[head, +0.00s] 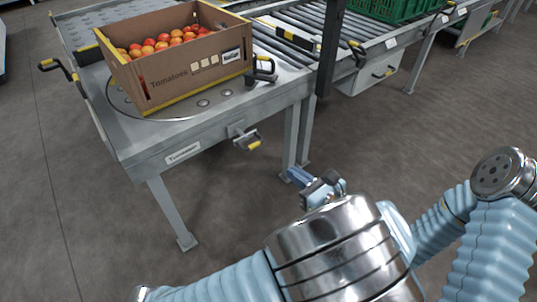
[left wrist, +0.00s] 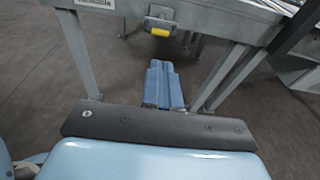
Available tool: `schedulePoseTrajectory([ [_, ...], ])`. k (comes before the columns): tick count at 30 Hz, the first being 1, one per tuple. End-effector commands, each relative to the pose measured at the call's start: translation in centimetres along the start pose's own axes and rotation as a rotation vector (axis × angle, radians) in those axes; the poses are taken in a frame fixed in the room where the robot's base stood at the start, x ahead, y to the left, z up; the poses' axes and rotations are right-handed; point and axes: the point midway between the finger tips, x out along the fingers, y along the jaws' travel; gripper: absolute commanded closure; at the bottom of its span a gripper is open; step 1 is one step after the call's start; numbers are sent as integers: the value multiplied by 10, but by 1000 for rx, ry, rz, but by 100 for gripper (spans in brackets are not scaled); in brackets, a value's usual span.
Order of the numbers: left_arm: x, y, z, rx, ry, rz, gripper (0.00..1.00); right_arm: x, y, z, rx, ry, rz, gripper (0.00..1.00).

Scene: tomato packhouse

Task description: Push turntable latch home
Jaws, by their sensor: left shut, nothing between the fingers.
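The turntable latch (head: 247,140) is a grey bracket with a yellow-tipped handle on the front side of the table, right of the white label. It also shows at the top of the left wrist view (left wrist: 160,28). My left gripper (head: 293,174) is below and to the right of the latch in the head view, apart from it. In the left wrist view its blue fingers (left wrist: 163,68) are together, empty, and point toward the latch. The round turntable plate (head: 203,103) lies in the tabletop under the tomato box. My right gripper is out of view.
A cardboard box of tomatoes (head: 175,80) stands on the turntable. Black-and-yellow handles stick out at the table's left (head: 58,66) and right (head: 262,70). A roller conveyor (head: 285,38) runs behind, with a green crate (head: 385,10). Table legs (head: 173,212) flank open floor.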

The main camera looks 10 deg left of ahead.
Motion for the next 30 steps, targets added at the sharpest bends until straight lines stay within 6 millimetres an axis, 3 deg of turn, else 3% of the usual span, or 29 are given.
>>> schedulePoseTrajectory([
  [9,0,0,0,0,-2,0,100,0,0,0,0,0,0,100],
  [14,12,0,0,0,-1,3,100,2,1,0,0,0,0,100],
  [30,117,1,-2,0,-1,3,100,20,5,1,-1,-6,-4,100],
])
